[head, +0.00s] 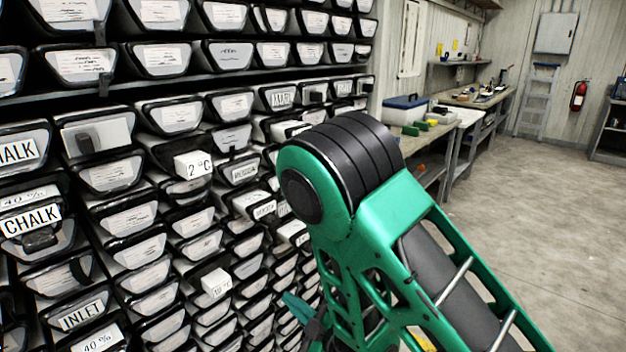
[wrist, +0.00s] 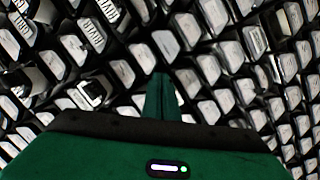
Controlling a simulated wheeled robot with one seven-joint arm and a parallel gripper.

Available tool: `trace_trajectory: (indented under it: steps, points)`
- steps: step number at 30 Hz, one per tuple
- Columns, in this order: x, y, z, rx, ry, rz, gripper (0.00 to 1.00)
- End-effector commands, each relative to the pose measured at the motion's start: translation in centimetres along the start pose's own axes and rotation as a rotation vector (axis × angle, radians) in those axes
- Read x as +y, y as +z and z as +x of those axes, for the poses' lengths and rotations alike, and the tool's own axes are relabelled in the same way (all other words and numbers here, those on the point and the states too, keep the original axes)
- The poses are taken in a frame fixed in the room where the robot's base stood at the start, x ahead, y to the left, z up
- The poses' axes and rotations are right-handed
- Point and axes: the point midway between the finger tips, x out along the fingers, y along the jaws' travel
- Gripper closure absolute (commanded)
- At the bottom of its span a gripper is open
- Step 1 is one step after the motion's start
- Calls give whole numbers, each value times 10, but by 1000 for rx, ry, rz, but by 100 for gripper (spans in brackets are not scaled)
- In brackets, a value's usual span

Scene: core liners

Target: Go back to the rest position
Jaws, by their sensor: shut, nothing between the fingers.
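My gripper (wrist: 161,88) shows in the wrist view as green fingers pressed together, with nothing between them. Its fingertips point at the rack of core liners (wrist: 205,65); I cannot tell the exact gap to the liners. In the head view my green and black arm is bent in the middle of the picture. It hides most of my gripper, and only a small green part shows low beside the rack. The core liners (head: 150,220) fill the left of the head view in rows, their pale labelled ends facing out.
A ladder (head: 538,98) and a red fire extinguisher (head: 579,95) are at the far wall. The concrete floor (head: 550,210) on the right is clear.

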Motion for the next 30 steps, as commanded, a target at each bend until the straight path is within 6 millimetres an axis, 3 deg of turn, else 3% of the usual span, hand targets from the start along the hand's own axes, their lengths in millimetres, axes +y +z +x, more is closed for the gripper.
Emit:
trace_trajectory:
  steps: [1, 7, 14, 18, 22, 26, 30]
  points:
    - [24, 17, 1, -68, 9, 32, 100]
    - [95, 91, -21, -354, 15, 178, 100]
    - [161, 162, -90, -677, 54, 406, 100]
    - [190, 192, -150, -862, 91, 567, 100]
    - [209, 210, -215, -1026, 133, 730, 100]
    - [218, 213, -282, -1176, 176, 904, 100]
    - [217, 202, -354, -1324, 224, 1104, 100]
